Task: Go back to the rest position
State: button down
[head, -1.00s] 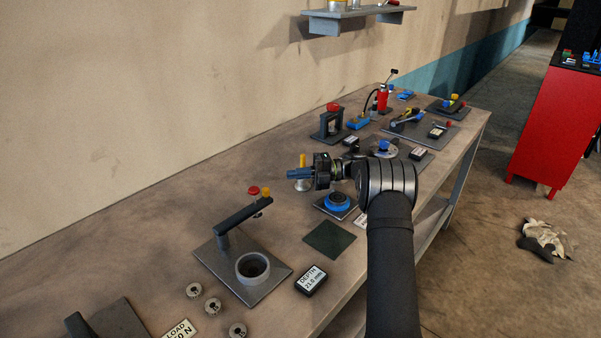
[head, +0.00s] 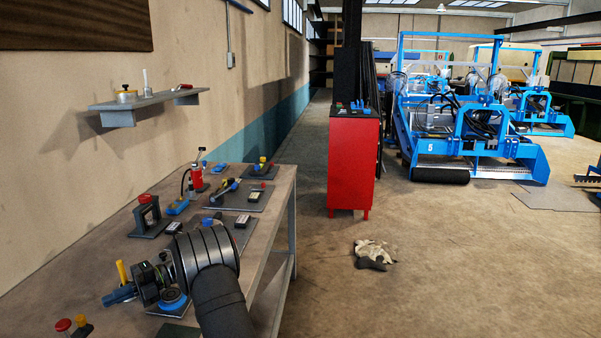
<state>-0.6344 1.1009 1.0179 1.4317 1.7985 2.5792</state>
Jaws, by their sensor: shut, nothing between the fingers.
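My gripper (head: 121,294) shows at the lower left of the head view, at the end of my dark arm. Its blue fingers point left and are shut with nothing between them. It is over the workbench (head: 262,243), beside a yellow-topped post (head: 122,272). A round blue piece (head: 172,300) shows just below and right of the gripper, partly hidden by my arm. I cannot tell the exact height of the gripper above the bench.
Small presses, a red bottle (head: 197,178) and dark plates crowd the far bench. A wall shelf (head: 150,106) hangs above. A red cabinet (head: 349,165) stands beyond the bench; a crumpled rag (head: 373,253) lies on the open floor. Blue machines (head: 470,130) stand at the back right.

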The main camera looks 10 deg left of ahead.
jog(key=s, duration=0.4)
jog(key=shift+s+d, duration=0.35)
jog(key=shift+s, duration=0.05)
jog(key=shift+s+a, duration=0.1)
jog(key=shift+a, duration=0.35)
